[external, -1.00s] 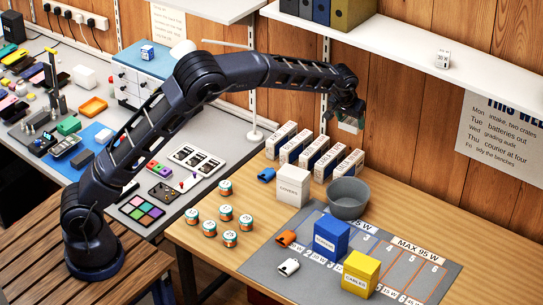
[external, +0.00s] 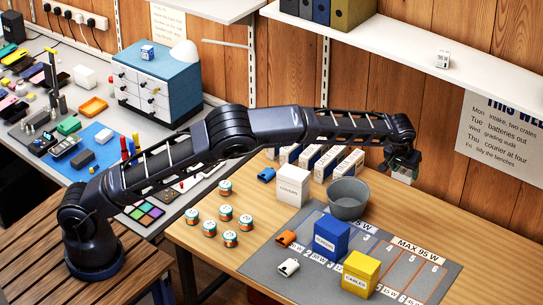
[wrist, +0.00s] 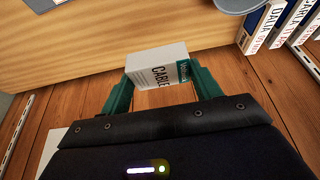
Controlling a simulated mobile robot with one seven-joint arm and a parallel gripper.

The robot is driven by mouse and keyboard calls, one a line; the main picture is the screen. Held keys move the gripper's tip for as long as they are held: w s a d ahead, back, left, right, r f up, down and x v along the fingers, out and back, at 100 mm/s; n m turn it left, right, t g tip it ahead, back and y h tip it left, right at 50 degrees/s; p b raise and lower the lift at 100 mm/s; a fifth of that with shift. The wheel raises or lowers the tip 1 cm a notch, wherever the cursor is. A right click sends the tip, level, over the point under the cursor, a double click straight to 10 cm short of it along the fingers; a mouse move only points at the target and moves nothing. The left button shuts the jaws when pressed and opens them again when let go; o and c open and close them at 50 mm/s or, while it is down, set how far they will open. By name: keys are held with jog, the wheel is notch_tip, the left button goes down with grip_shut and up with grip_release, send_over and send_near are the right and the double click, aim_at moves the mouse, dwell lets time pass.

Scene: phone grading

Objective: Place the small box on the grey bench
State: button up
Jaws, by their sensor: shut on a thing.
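My gripper (external: 402,160) is out at the right, above the back of the wooden table near the plank wall. The grey bench (external: 110,113) is at the left, far from the gripper.
Tall white boxes (external: 345,165), a white COVERS box (external: 292,187) and a grey bowl (external: 348,198) stand below the arm. A blue drawer unit (external: 160,85), trays and phones crowd the grey bench. A shelf (external: 400,50) is above.

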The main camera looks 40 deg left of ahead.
notch_tip(320, 180, down, 22)
jog(key=shift+r, duration=0.25)
dwell(0.5)
jog(key=shift+f, duration=0.15)
jog(key=o, duration=1)
